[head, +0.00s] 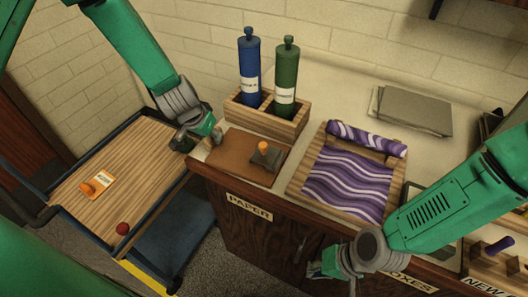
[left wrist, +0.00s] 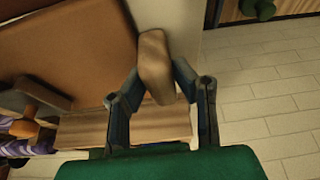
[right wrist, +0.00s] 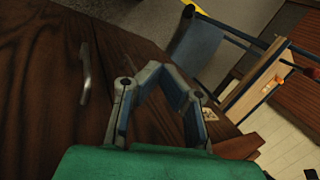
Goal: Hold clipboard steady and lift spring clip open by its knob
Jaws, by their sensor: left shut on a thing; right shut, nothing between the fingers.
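The clipboard, a flat brown board (head: 232,160), lies on the counter near its front left corner. Its dark grey spring clip (head: 268,160) sits at the right end, with an orange knob (head: 263,146) on top. My left gripper (head: 207,139) is at the board's left edge. In the left wrist view its fingers (left wrist: 157,72) are shut on a tan block (left wrist: 155,50) beside the board (left wrist: 75,40); I cannot tell whether the two are joined. My right gripper (head: 320,268) is shut and empty, low before the cabinet front, apart from the clip. It also shows in the right wrist view (right wrist: 165,72).
A wooden holder (head: 262,124) with a blue bottle (head: 249,65) and a green bottle (head: 286,75) stands behind the board. A marbling tray (head: 300,192) with purple waves is to its right.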

